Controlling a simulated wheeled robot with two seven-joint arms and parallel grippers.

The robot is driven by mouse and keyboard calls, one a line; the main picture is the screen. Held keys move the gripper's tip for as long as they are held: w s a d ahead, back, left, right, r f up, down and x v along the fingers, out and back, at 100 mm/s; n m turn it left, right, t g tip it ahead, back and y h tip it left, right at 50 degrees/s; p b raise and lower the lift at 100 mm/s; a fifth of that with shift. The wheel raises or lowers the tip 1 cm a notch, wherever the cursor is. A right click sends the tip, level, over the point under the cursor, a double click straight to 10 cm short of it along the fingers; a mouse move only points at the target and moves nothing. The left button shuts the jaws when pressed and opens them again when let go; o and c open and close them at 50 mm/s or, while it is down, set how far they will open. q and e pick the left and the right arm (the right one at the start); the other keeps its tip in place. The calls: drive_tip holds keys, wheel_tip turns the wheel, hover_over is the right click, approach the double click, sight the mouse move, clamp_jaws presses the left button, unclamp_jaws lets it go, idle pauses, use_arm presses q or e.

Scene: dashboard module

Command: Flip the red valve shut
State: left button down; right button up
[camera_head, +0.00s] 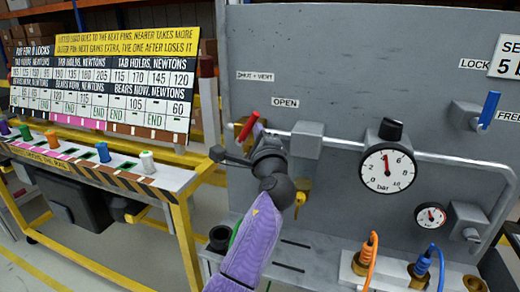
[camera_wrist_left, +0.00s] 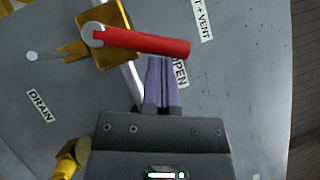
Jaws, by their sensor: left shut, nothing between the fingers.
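In the left wrist view the red handle (camera_wrist_left: 150,41) runs from a brass valve body (camera_wrist_left: 100,18) across the upper middle. My left gripper (camera_head: 260,131) is shut and empty, just beside the handle. Its purple fingertips (camera_wrist_left: 160,62) appear right at the handle's lower edge; I cannot tell whether they touch it. The handle's base is partly hidden in the head view. My right gripper is not in view.
A grey pipe (camera_head: 350,144) runs across the panel from the valve. A large gauge (camera_head: 388,168) with a black knob, a blue lever (camera_head: 489,108) and a small gauge (camera_head: 430,216) are to the right. Orange (camera_head: 371,248) and blue hoses (camera_head: 424,262) stand below. A bench (camera_head: 165,180) stands left.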

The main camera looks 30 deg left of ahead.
use_arm(q)
drive_tip(key=r+n+g+p, duration=0.1)
drive_tip(key=p, duration=0.1)
drive_tip(key=a+r+n+h+p, duration=0.1)
drive_tip(key=n, duration=0.1)
drive_tip(key=shift+s+a+g+p, duration=0.2)
drive_tip(key=shift+g+p, duration=0.2)
drive_tip(key=shift+a+r+n+p, duration=0.1)
drive_tip(key=shift+a+n+p, duration=0.15)
drive_tip(key=shift+n+p, duration=0.4)
drive_tip(key=shift+s+a+n+g+h+p, duration=0.1)
drive_tip(key=shift+a+n+g+h+p, duration=0.3)
drive_tip(key=shift+p, duration=0.35)
